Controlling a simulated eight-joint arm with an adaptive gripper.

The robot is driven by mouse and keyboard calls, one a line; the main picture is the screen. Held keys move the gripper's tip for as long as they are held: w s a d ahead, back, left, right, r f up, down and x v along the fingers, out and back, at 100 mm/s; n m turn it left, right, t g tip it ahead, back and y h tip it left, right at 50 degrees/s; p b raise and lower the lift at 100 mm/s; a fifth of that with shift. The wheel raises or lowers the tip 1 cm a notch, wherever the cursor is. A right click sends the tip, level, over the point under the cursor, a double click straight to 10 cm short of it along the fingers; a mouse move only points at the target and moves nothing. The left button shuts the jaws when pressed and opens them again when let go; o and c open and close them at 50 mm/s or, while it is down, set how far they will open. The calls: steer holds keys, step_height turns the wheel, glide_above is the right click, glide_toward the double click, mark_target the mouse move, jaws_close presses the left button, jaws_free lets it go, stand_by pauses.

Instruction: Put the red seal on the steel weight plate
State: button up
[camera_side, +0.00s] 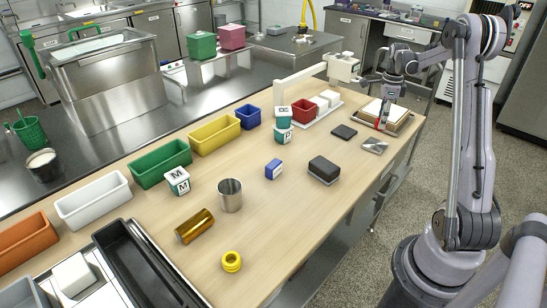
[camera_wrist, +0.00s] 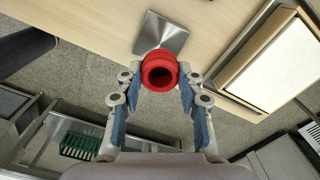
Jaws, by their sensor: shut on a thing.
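The red seal (camera_wrist: 160,58) is a ribbed red ring with a dark hole, held between the fingertips of my gripper (camera_wrist: 160,79) in the wrist view. In the side view the seal (camera_side: 379,125) is a small red spot below my gripper (camera_side: 384,114), near the white-topped board. The steel weight plate (camera_wrist: 174,36) is a square, shiny grey plate on the wooden table; the seal overlaps its lower part in the wrist view. The plate (camera_side: 375,146) lies near the table's right edge in the side view, its top bare. The seal appears held above the table.
A white-topped wooden board (camera_wrist: 268,62) lies right of the plate in the wrist view. In the side view, a dark flat square (camera_side: 344,132) and a black block (camera_side: 324,170) are nearby. The table edge is close to the plate.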

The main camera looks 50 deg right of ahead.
mark_target(376, 144)
steer(key=shift+f, duration=3.5)
steer(key=shift+f, duration=0.15)
steer(key=o, duration=0.9)
steer(key=shift+o, duration=0.2)
